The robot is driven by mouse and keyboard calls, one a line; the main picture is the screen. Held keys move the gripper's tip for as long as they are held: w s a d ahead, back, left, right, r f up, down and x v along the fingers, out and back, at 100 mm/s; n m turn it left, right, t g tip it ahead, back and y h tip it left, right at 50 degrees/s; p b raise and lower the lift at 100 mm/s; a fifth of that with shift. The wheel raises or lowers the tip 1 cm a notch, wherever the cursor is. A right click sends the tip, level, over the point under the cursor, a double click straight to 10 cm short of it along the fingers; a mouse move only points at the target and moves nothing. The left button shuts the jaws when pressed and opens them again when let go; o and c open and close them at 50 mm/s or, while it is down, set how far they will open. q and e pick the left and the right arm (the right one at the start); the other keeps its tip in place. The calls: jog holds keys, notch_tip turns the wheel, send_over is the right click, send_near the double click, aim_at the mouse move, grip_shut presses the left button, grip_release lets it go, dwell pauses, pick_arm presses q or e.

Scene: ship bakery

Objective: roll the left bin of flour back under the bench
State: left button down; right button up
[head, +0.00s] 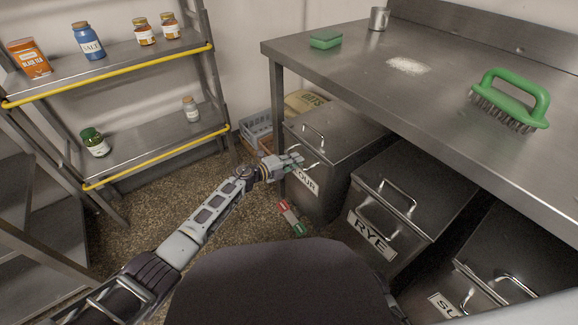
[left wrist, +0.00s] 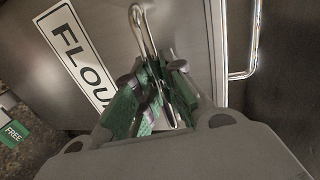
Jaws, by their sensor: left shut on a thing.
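The flour bin (head: 316,188) is a steel bin with a label ending in "OUR". It stands at the left end of the bench (head: 370,70), mostly under the bench top. My left gripper (head: 290,163) is at its front, by the front handle. In the left wrist view the flour bin (left wrist: 185,30) fills the background, and my left gripper (left wrist: 160,100) is shut on its metal bar handle (left wrist: 143,30). My right gripper is not in view.
The rye bin (head: 398,205) stands right of the flour bin, and another bin (head: 500,260) is further right. A red and green thing (head: 291,217) lies on the floor before the flour bin. A crate (head: 257,130) and an oats sack (head: 305,101) are behind it. A shelf rack (head: 150,147) stands left.

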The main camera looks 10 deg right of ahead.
pick_arm(q)
jog(key=shift+r+b+x, duration=0.2)
jog(key=shift+b+x, duration=0.2)
jog(key=shift+x, duration=0.7)
jog(key=shift+r, duration=0.15)
jog(key=c, duration=1.5)
grip_release()
jog(key=shift+w+d, duration=0.1)
jog(key=shift+d, duration=0.15)
jog(key=shift+a, duration=0.35)
jog(key=shift+v, duration=0.75)
jog(key=v, duration=1)
jog(key=shift+d, duration=0.1)
